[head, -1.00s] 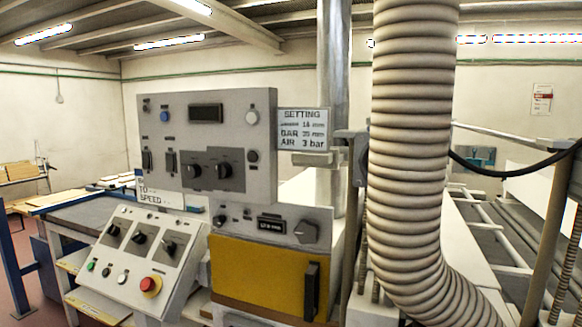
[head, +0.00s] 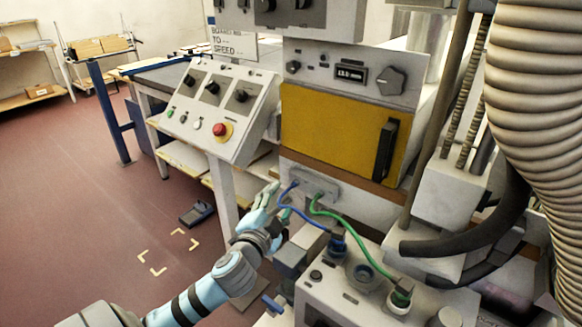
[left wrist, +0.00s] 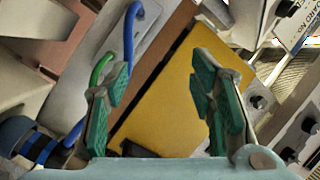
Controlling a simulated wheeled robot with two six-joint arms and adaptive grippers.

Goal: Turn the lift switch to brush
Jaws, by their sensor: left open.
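The sloped control console (head: 218,150) stands left of the yellow-doored machine. It carries three black rotary switches: left (head: 189,81), middle (head: 212,87) and right (head: 241,95). Their labels are too small to read, so I cannot tell which is the lift switch. The upper panel (head: 340,17) is cut off at the top, with dark knobs partly showing. My left gripper (head: 274,204) is below and right of the console, apart from it. In the left wrist view its green-padded fingers (left wrist: 157,100) are spread and empty, facing the yellow door (left wrist: 172,100). My right gripper is not visible.
A red stop button (head: 222,129) sits low on the console. Blue (head: 309,216) and green (head: 345,238) hoses run close beside my left gripper. The yellow door (head: 340,135) has a black handle. A thick ribbed duct (head: 540,110) blocks the right. Floor is open at left.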

